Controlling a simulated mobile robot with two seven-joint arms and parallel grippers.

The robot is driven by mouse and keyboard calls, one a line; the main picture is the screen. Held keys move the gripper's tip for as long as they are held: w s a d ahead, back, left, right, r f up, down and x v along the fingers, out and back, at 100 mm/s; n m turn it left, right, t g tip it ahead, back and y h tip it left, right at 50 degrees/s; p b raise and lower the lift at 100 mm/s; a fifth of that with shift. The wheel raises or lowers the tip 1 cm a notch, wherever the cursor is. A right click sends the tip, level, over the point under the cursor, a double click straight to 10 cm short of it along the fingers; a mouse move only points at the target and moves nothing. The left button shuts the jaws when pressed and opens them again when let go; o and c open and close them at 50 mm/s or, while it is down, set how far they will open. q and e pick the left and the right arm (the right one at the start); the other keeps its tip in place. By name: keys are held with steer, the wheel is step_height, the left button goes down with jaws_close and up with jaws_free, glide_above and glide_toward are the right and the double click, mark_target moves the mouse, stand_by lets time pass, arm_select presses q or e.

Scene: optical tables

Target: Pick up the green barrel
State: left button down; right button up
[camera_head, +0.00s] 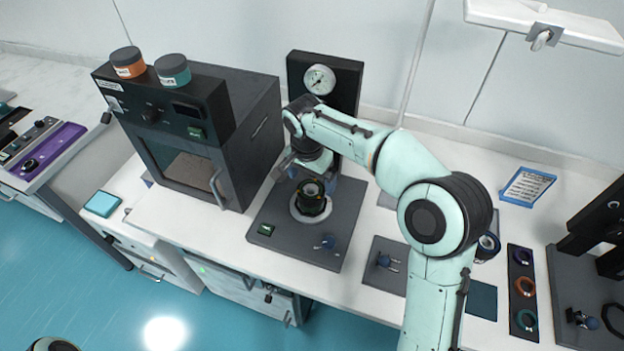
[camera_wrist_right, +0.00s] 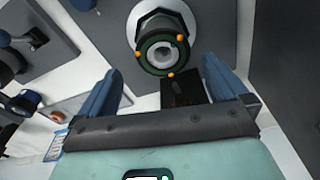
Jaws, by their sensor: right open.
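The green barrel (camera_head: 312,200), a dark cylinder with a green ring and small orange dots, stands on a round white base on the grey plate of the gauge stand. In the right wrist view the barrel (camera_wrist_right: 166,46) shows its open end at the top middle, just beyond the fingers. My right gripper (camera_head: 314,180) is above and behind the barrel in the head view. Its two blue fingers (camera_wrist_right: 162,84) are spread wide and empty, with no visible contact with the barrel. My left gripper is not in view.
A dark oven (camera_head: 195,135) stands left of the gauge stand (camera_head: 325,78). A tray with coloured rings (camera_head: 523,290) lies at right. Free white tabletop shows between oven and plate.

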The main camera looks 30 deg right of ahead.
mark_target(311, 189)
steer(key=shift+w+d, duration=0.15)
steer(key=shift+w, duration=0.15)
steer(key=shift+d+f, duration=0.1)
steer(key=shift+f, duration=0.15)
step_height(311, 189, down, 7)
steer(key=shift+r, duration=0.1)
steer(key=shift+c, duration=0.3)
steer(key=shift+w, duration=0.1)
steer(key=c, duration=1.1)
steer(key=shift+r, duration=0.1)
steer(key=shift+c, duration=0.2)
